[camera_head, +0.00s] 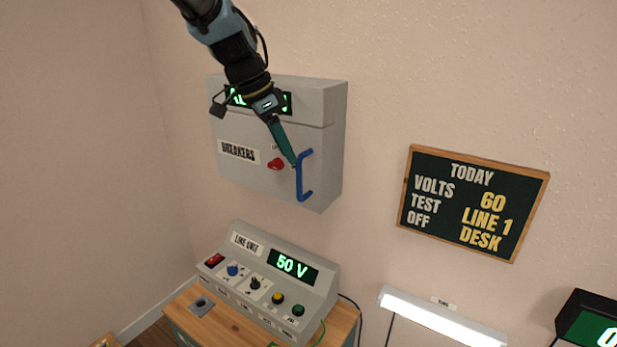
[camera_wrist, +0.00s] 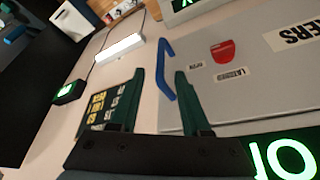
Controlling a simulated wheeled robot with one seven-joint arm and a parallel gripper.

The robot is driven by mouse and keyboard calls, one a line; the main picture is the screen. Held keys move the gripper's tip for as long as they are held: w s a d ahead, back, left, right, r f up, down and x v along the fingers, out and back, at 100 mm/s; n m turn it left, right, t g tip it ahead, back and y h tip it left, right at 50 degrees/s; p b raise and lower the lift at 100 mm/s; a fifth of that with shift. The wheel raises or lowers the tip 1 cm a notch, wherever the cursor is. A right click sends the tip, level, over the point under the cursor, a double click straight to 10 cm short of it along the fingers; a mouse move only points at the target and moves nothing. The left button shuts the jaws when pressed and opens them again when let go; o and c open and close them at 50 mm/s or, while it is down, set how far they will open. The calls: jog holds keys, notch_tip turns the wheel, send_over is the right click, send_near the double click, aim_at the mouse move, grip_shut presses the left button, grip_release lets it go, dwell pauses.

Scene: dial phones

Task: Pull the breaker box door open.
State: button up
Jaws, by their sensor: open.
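The grey breaker box (camera_head: 334,130) hangs on the wall, with its door (camera_head: 233,172) lying shut against it. The door bears a "BREAKERS" label, a red knob (camera_head: 276,164) and a blue bar handle (camera_head: 306,190) at its right edge. My gripper (camera_head: 294,164) reaches down from above, its tips at the handle in the head view. In the wrist view my gripper (camera_wrist: 160,72) is open, and the blue handle (camera_wrist: 168,75) shows between its two fingers, nearer the right one. I cannot tell whether they touch. The red knob (camera_wrist: 223,52) also shows there.
Below the box, a line unit (camera_head: 265,285) reading "50 V" stands on a wooden-topped cabinet (camera_head: 180,305). A chalkboard (camera_head: 472,203) hangs to the right, above a lit lamp (camera_head: 440,317). The wall between box and chalkboard is bare.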

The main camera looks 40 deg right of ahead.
aim_at(299, 195)
jog(key=p+x, duration=0.2)
jog(key=x, duration=0.6)
jog(key=shift+w+f, duration=0.1)
jog(key=shift+f, duration=0.3)
jog(key=shift+c, duration=0.3)
grip_shut()
dwell(0.6)
